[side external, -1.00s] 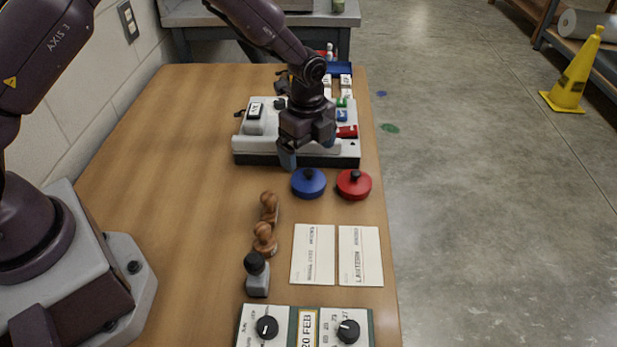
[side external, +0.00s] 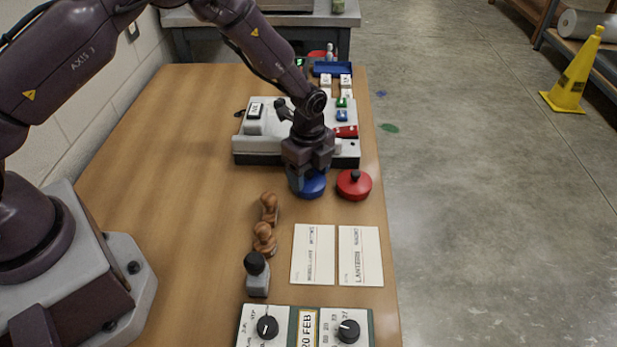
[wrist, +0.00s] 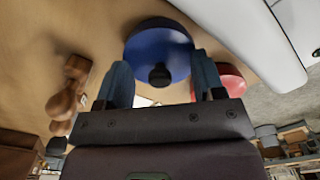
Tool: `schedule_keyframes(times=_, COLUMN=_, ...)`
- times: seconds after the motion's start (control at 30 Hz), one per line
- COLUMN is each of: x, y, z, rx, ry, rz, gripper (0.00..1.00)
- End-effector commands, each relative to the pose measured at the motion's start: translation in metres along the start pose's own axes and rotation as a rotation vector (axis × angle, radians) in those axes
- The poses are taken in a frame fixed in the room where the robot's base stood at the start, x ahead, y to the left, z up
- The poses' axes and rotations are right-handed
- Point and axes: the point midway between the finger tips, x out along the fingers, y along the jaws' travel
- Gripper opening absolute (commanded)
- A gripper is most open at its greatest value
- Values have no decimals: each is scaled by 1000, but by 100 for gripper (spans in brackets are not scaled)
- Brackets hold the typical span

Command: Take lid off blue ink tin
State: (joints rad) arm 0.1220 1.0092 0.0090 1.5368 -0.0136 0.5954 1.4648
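The round blue ink tin (side external: 314,188) stands on the table with its lid on, partly hidden by my gripper in the side view. In the wrist view its blue lid (wrist: 150,48) and black knob (wrist: 160,75) show. My gripper (side external: 306,186) points down over the tin. In the wrist view my gripper (wrist: 162,78) is open, with one blue-grey finger on each side of the knob and gaps between. I cannot tell whether the fingers touch the lid.
A grey-white machine (side external: 250,145) is behind. The table's left side is clear.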

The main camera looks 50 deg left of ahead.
Motion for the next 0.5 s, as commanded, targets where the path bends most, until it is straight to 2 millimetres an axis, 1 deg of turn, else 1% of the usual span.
schedule_keyframes(times=0.13, x=2, y=0, z=0, rx=0, ry=0, rz=0, gripper=34)
schedule_keyframes(times=0.5, x=2, y=1, z=0, rx=0, ry=0, rz=1, gripper=33)
